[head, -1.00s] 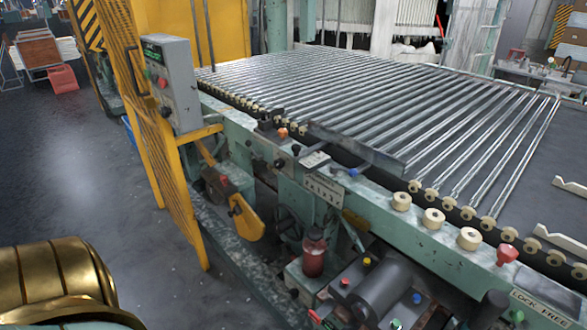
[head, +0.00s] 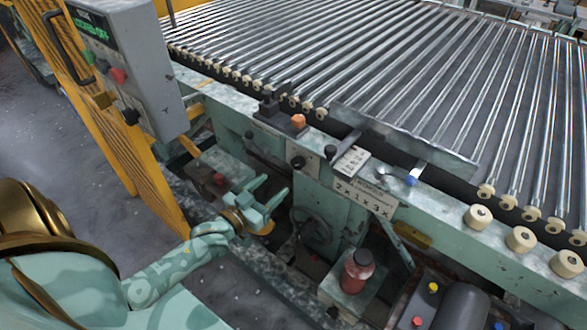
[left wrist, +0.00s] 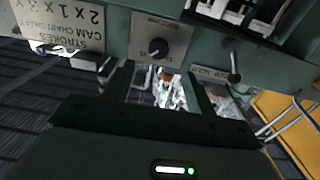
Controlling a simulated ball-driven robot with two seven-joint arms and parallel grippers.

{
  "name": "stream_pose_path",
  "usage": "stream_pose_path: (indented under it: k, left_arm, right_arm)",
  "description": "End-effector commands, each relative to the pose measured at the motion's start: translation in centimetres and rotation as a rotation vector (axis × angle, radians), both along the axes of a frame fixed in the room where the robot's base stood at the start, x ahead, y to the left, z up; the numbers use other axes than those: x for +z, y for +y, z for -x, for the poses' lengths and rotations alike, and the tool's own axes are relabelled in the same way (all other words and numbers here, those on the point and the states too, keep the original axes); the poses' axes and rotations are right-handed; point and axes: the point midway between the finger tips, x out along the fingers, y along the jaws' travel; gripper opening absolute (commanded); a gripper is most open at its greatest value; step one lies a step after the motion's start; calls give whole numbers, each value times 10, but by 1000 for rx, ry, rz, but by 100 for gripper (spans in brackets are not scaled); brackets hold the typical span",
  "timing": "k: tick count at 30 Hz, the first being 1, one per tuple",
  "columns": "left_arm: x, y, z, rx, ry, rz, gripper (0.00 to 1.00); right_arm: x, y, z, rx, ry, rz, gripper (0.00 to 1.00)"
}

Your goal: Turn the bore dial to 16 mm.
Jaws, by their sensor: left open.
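A black dial knob (head: 298,162) sits on a small grey plate on the green front rail of the machine. It also shows in the left wrist view (left wrist: 159,47), upside down; its marks are too small to read, so I cannot tell its setting. My left gripper (head: 273,186) is open and empty, in front of the rail, below and a little left of the knob. In the left wrist view its two fingers (left wrist: 159,76) stand apart with the knob beyond them, not touching it. My right gripper is not in view.
A black-handled lever (head: 250,135) is left of the knob, and an orange knob (head: 298,121) is above it. A lettered plate (head: 365,195) is to the right. A grey control box (head: 128,65) stands at left. A red container (head: 357,270) stands below.

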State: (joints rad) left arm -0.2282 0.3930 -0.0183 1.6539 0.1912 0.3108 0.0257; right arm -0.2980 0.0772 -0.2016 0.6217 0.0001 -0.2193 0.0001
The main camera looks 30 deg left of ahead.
Motion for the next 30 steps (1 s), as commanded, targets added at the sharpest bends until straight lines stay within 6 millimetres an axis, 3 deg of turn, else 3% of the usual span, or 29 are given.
stream_pose_path:
  k: [6,12,24,25,30]
  left_arm:
    - [-3,-4,-56,0,0,1,56]
    - [-3,-7,-87,0,3,1,56]
    - [-1,-7,-97,1,3,1,56]
    - [-1,-8,-97,1,3,1,53]
    - [-1,-8,-97,1,3,1,11]
  right_arm:
    - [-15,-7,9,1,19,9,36]
    - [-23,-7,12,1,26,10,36]
    - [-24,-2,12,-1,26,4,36]
    - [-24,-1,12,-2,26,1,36]
    - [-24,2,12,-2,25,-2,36]
